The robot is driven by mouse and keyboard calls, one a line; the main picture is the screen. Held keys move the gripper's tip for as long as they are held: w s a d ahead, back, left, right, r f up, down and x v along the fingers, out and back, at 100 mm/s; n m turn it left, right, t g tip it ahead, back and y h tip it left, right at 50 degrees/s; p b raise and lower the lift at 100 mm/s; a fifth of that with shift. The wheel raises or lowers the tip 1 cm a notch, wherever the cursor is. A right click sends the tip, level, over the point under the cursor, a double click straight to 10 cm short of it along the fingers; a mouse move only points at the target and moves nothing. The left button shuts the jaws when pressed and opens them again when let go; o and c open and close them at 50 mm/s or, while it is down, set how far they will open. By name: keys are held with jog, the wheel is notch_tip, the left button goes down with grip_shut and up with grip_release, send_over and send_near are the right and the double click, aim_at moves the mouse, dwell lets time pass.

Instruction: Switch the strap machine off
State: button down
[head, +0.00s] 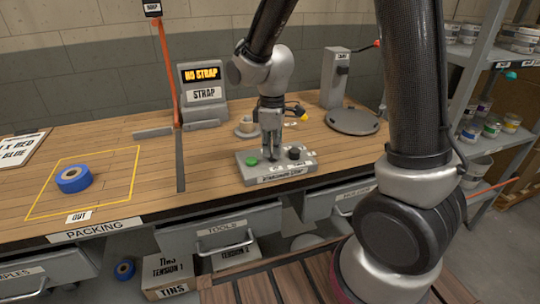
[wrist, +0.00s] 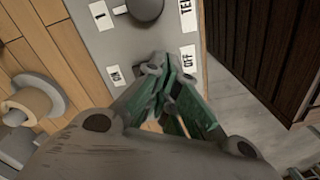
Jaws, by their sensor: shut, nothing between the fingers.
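The strap machine (head: 204,95) stands at the back of the bench, with a lit "NO STRAP" display and a STRAP label. A grey control box (head: 282,171) sits in front of it, with a green button (head: 251,161) and a dark knob (head: 294,153) on top. My gripper (head: 271,155) points down at the box between them, shut and empty. In the wrist view its fingertips (wrist: 166,72) are over the panel (wrist: 95,45), between the ON label (wrist: 115,75) and the OFF label (wrist: 188,57). The fingers hide what lies between those labels; I cannot tell whether they touch it.
A cup-like item (head: 246,127) stands close behind the box. A round grey plate with a post (head: 353,121) is at the back right. Blue tape (head: 73,179) lies in the yellow outline at left. The bench front edge is close to the box.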

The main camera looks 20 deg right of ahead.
jog(key=shift+f, duration=0.4)
jog(key=shift+r, duration=3.55)
jog(key=shift+m, duration=0.3)
jog(key=s+d+r+m+t, duration=0.2)
jog(key=s+d+r+m, duration=0.3)
jog(key=s, duration=0.4)
jog(key=s+d+r+m+t, duration=0.2)
jog(key=s+d+r+m, duration=0.4)
jog(key=s+d, duration=0.4)
jog(key=shift+r, duration=0.7)
jog(key=shift+a, duration=0.1)
